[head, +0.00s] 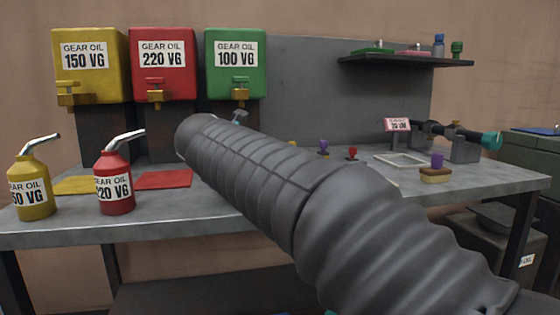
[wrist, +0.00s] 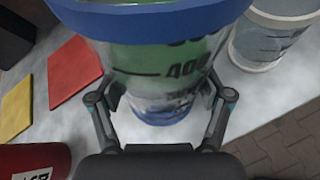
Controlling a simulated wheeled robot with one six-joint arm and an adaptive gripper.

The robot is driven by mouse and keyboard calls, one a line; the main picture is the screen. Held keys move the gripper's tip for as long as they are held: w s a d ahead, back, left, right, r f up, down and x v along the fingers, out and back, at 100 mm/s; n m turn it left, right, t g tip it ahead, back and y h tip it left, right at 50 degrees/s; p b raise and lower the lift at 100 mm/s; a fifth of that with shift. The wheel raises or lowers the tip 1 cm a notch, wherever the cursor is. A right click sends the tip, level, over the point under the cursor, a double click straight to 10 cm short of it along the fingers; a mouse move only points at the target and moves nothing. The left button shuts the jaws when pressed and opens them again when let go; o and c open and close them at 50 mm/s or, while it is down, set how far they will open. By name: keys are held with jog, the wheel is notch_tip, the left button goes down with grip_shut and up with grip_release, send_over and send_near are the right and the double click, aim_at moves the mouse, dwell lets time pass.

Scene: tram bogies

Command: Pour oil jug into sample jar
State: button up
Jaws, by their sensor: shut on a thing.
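In the wrist view my gripper (wrist: 164,95) is shut on a clear graduated jug (wrist: 150,60) with a blue rim and blue base. Green liquid shows inside it, beside a 400 mark. The jug looks roughly upright; I cannot tell whether its base touches the bench. A second clear container (wrist: 265,40) with a pale rim and scale marks stands just right of it, apart from it. It looks like the sample jar, and its contents are unclear. In the head view my arm hides the jug, this container and most of my gripper.
Yellow (head: 31,186) and red (head: 115,180) oil cans stand at the bench's left. Yellow, red and green gear oil tanks (head: 235,63) with taps stand behind. Red (wrist: 75,70) and yellow (wrist: 17,110) mats lie left of the jug. The bench edge is near at right.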

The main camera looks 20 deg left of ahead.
jog(key=shift+w+d+r+m+g+y+b, duration=0.1)
jog(key=shift+d+r+m+g+y+b, duration=0.15)
jog(key=shift+m+y+b, duration=0.3)
jog(key=shift+w+d+r+m+g+y, duration=0.15)
jog(key=shift+r+m+g+y, duration=0.1)
jog(key=shift+r, duration=0.2)
jog(key=shift+w+d+r+m+g+y, duration=0.1)
jog(key=shift+r+m+y, duration=0.1)
jog(key=shift+r, duration=0.2)
jog(key=shift+s, duration=0.1)
jog(key=shift+a+r+m+g+y, duration=0.1)
jog(key=shift+r+m+g+y, duration=0.3)
jog(key=shift+r, duration=0.35)
jog(key=shift+s+a+f+m+y+b, duration=0.1)
jog(key=shift+s+a+m+y+b, duration=0.1)
jog(key=shift+m+y+b, duration=0.3)
dwell(1.5)
jog(key=shift+a+r+m+g+y, duration=0.1)
jog(key=shift+r+m+g+y, duration=0.4)
jog(key=shift+r+m, duration=0.3)
dwell(3.0)
